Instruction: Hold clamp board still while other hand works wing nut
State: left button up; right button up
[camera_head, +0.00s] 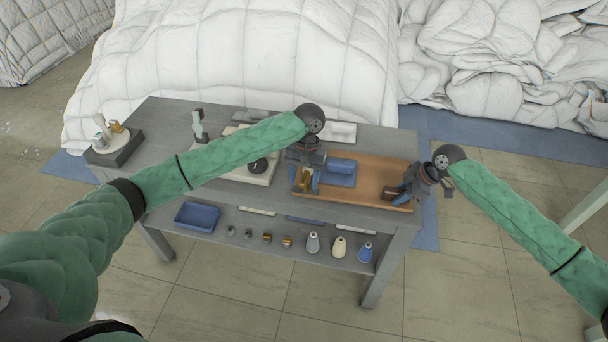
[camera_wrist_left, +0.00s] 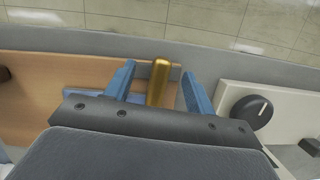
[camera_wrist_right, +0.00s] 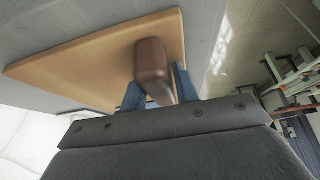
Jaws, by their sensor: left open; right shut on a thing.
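The clamp board (camera_head: 350,205) is a flat orange-brown wooden board at the right end of the grey table. It carries a blue block (camera_head: 341,167) and, at its left end, an upright brass piece (camera_wrist_left: 160,84), which looks like the wing nut. My left gripper (camera_head: 304,184) is open above that end. In the left wrist view its blue fingers (camera_wrist_left: 157,88) stand on either side of the brass piece, with gaps visible. My right gripper (camera_head: 398,194) is shut on a dark brown handle (camera_wrist_right: 152,66) at the board's right end.
Left of the board is a cream panel (camera_head: 236,173) with a black knob (camera_head: 258,165). Further left stand a small clamp-like fixture (camera_head: 198,125) and a dark block (camera_head: 114,149) with pegs. The lower shelf holds a blue tray (camera_head: 197,217) and several small bottles. White duvets lie behind.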

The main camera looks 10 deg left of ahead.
pick_arm(q)
jog(key=shift+f, duration=0.1)
jog(key=shift+s+r+v, duration=0.1)
jog(key=shift+s+v, duration=0.15)
jog(key=shift+v, duration=0.9)
jog(key=shift+s+r+v, duration=0.1)
jog(key=shift+s+v, duration=0.2)
jog(key=shift+v, duration=0.8)
jog(key=shift+s+v, duration=0.25)
jog(key=shift+v, duration=0.9)
jog(key=shift+c, duration=0.4)
